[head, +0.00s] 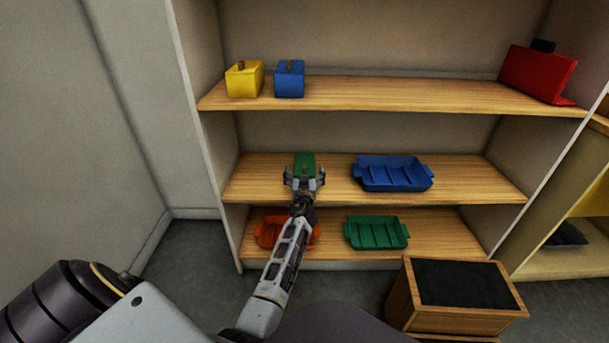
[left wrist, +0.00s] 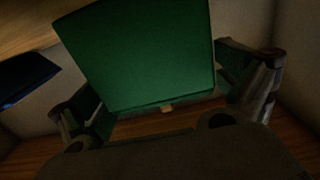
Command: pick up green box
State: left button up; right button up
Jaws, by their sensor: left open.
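The green box (head: 304,160) stands on the middle shelf of the rack, near its left end. In the left wrist view the green box (left wrist: 140,50) fills the upper middle, close to the camera and tilted in the picture. My left gripper (head: 304,180) is at the box's front in the head view, with its fingers spread. In the left wrist view my left gripper (left wrist: 165,105) shows one finger on each side of the box. The gripper is open; I cannot tell whether either finger touches the box. My right gripper is not in view.
A blue tray (head: 392,174) lies right of the green box on the middle shelf (head: 470,183). An orange tray (head: 268,232) and a green tray (head: 376,233) are on the shelf below. Yellow (head: 244,80) and blue (head: 289,80) boxes stand above. A wooden crate (head: 460,312) stands lower right.

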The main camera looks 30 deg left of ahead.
pick_arm(q)
jog(key=c, duration=1.1)
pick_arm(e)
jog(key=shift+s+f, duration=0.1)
pick_arm(q)
jog(key=shift+r, duration=0.25)
jog(key=shift+r+p, duration=0.8)
jog(key=shift+r, duration=0.3)
notch_tip(320, 180, up, 6)
jog(key=p, duration=0.3)
jog(key=shift+f, duration=0.25)
jog(key=shift+r+p, duration=0.5)
jog(key=shift+r, duration=0.5)
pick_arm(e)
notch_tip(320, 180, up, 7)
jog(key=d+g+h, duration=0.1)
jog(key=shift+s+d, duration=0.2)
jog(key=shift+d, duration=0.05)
